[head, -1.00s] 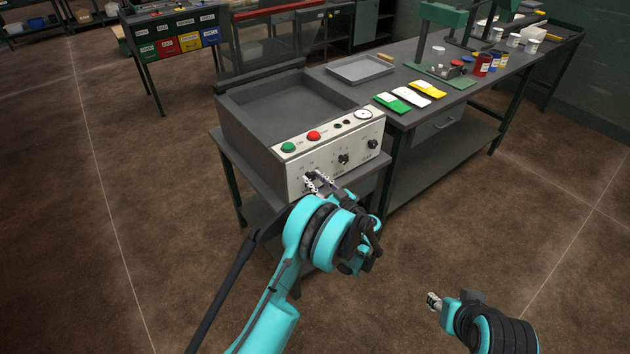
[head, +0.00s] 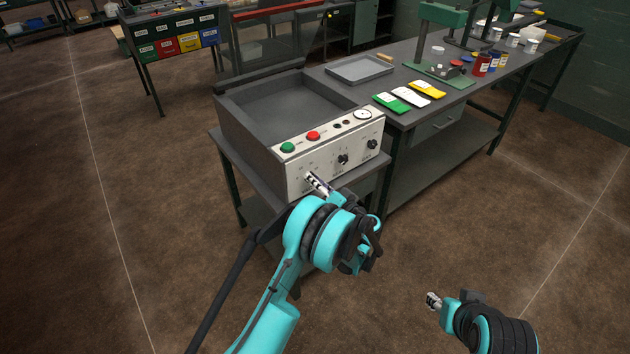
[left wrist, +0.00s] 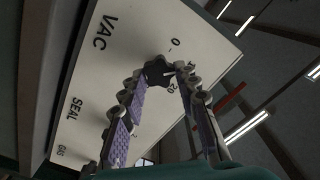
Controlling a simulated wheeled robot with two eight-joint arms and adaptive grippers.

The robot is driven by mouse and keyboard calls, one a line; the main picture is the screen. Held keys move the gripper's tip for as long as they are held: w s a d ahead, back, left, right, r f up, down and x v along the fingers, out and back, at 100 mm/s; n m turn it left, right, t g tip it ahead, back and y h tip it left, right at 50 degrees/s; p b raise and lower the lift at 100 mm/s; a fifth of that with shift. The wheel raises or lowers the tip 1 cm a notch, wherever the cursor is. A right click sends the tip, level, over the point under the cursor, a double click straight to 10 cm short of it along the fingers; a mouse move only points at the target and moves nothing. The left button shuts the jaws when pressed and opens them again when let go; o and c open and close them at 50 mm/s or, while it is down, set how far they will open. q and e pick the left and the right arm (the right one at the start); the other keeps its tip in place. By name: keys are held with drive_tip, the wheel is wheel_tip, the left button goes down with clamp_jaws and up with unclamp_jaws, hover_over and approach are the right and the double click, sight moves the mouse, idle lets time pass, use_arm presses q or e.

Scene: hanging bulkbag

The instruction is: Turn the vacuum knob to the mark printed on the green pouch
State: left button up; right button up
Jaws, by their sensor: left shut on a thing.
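The vacuum knob is a dark lobed knob (left wrist: 157,72) by the printed "VAC" on the pale front panel (head: 297,177). My left gripper (head: 312,177) reaches the lower left of that panel. In the left wrist view its fingers (left wrist: 160,76) are shut on the knob, one on each side. Numbers including 0 and 20 are printed around the knob; its pointer direction is unclear. The green pouch (head: 390,103) lies on the bench with a white label; its mark is too small to read. My right gripper (head: 434,301) hangs apart over the floor; its fingers are unclear.
The panel also carries a green button (head: 288,147), a red button (head: 313,136), a gauge (head: 362,114) and two other dark knobs. White and yellow pouches lie beside the green one. A grey tray (head: 345,70) sits farther back on the bench.

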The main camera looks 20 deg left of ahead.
use_arm(q)
drive_tip(key=shift+m, duration=1.3)
drive_tip(key=o, duration=1.2)
drive_tip(key=shift+f, duration=0.1)
drive_tip(key=shift+c, duration=0.2)
drive_tip(key=v, duration=1.2)
